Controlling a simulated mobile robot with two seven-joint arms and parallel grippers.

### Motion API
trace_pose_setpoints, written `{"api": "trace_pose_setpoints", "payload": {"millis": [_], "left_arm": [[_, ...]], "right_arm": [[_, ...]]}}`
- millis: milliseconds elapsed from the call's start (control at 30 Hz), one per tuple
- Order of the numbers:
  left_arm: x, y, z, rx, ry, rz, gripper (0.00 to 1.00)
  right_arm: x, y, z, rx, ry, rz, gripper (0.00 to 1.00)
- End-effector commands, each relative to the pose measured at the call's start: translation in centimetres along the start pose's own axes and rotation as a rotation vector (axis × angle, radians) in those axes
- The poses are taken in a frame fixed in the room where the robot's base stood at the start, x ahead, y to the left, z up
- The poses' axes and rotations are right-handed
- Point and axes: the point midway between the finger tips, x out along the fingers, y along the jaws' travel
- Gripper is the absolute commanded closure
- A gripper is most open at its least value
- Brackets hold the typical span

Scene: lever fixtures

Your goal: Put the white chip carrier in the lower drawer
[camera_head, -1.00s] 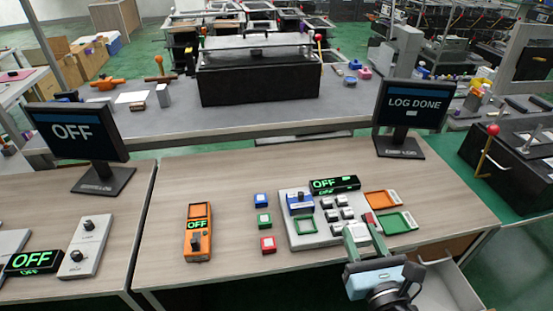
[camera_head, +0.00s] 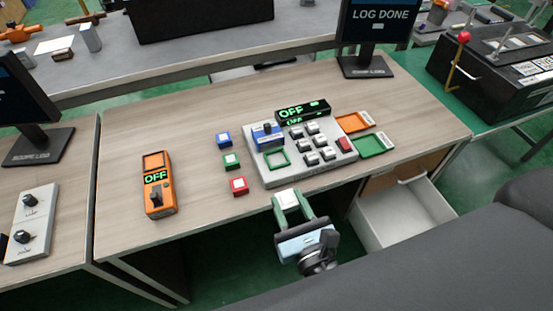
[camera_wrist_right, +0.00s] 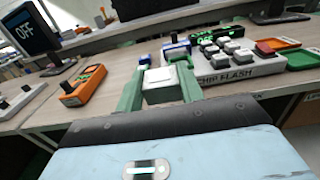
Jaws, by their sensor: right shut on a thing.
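The white chip carrier (camera_head: 287,198) is a small pale square block. It is held between the green fingers of my right gripper (camera_head: 289,203), which is shut on it just off the front edge of the bench. The right wrist view shows the carrier (camera_wrist_right: 160,83) clamped between the two fingers. The lower drawer (camera_head: 405,215) is pulled out at the right under the bench, with a pale interior; the part of it that shows looks empty. The gripper is to the left of it. My left gripper is not in view.
A chip flash unit (camera_head: 300,177) with buttons and an OFF display sits behind the gripper. Blue, green and red (camera_head: 239,186) blocks stand left of it. Orange and green (camera_head: 373,145) trays lie right. An orange meter (camera_head: 159,185) lies further left. A wooden drawer front (camera_head: 392,183) is above the open drawer.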

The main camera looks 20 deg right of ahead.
Motion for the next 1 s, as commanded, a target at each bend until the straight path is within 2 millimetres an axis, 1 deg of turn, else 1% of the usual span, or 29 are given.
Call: {"api": "trace_pose_setpoints", "payload": {"millis": [67,167,333,500,600,700,800,1000], "left_arm": [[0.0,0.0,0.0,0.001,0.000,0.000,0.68],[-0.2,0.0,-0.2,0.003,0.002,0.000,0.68],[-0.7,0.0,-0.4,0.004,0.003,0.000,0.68],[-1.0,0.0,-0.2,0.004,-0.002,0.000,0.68],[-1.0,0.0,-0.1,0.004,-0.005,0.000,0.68],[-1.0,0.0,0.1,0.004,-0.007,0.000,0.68],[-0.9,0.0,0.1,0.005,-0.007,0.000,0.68],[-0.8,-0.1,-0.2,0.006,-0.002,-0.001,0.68]], "right_arm": [[0.3,-0.1,0.0,-0.001,-0.002,0.000,0.84],[1.7,-0.4,0.1,-0.003,-0.004,0.000,0.84],[5.4,-1.3,-0.1,-0.003,-0.006,-0.002,0.84],[9.2,-2.1,-0.7,-0.002,-0.004,-0.002,0.84],[11.0,-2.5,-0.9,-0.001,-0.002,0.000,0.84],[12.3,-2.8,-1.1,-0.001,-0.001,-0.001,0.84],[12.9,-3.0,-1.2,0.000,0.001,-0.001,0.84],[13.2,-3.1,-1.3,0.000,0.000,0.000,0.84]]}}
